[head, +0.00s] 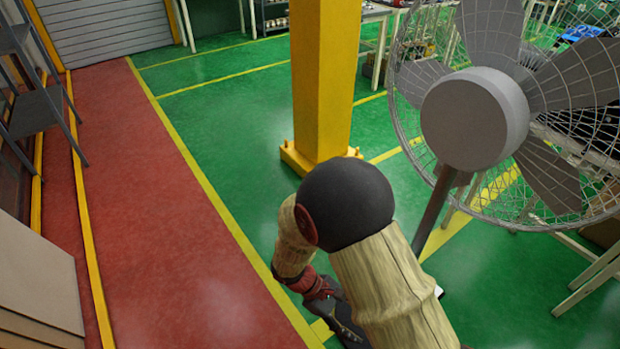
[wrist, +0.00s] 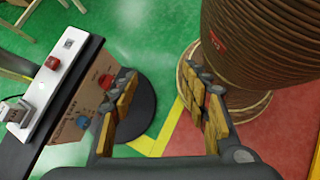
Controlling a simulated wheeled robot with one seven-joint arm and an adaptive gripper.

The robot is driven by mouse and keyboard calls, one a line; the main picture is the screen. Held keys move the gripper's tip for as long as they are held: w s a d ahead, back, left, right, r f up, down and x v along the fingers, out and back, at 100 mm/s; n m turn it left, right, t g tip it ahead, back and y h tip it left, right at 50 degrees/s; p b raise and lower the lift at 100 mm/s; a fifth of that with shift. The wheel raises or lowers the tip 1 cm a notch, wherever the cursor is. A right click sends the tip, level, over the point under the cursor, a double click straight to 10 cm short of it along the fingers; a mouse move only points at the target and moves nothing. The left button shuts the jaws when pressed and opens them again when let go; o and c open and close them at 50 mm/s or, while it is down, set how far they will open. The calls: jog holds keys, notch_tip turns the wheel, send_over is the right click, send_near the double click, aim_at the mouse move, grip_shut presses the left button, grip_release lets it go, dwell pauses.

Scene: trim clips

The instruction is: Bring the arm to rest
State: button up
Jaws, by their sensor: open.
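My arm (head: 385,285) rises from the bottom of the head view, in beige covers with a black elbow, and bends down to the left. Its lower end is partly hidden behind the elbow and upper link. My gripper (wrist: 162,78) shows in the wrist view with its two padded fingers wide apart. Nothing is held between them; green floor, a yellow line and part of a dark round base (wrist: 138,112) show beyond.
A large caged fan (head: 475,118) stands close at the right. A yellow pillar (head: 325,80) stands behind my arm. The wrist view shows a brown ribbed drum (wrist: 260,45) at right and a white button box (wrist: 55,85) at left. The red walkway (head: 165,190) is clear.

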jog(key=s+d+r+m+t+y+p, duration=0.1)
jog(key=s+d+r+m+t+y, duration=0.1)
jog(key=r, duration=1.1)
jog(key=s+d+r+m+t+y+p, duration=0.2)
jog(key=r+m, duration=0.4)
jog(key=r, duration=0.6)
jog(key=s+d+r+m+t+y+p, duration=0.2)
jog(key=r+m+t+y, duration=0.2)
jog(key=r, duration=0.9)
jog(key=shift+s+d+r+t, duration=0.3)
jog(key=shift+d+r, duration=0.05)
jog(key=shift+d, duration=0.05)
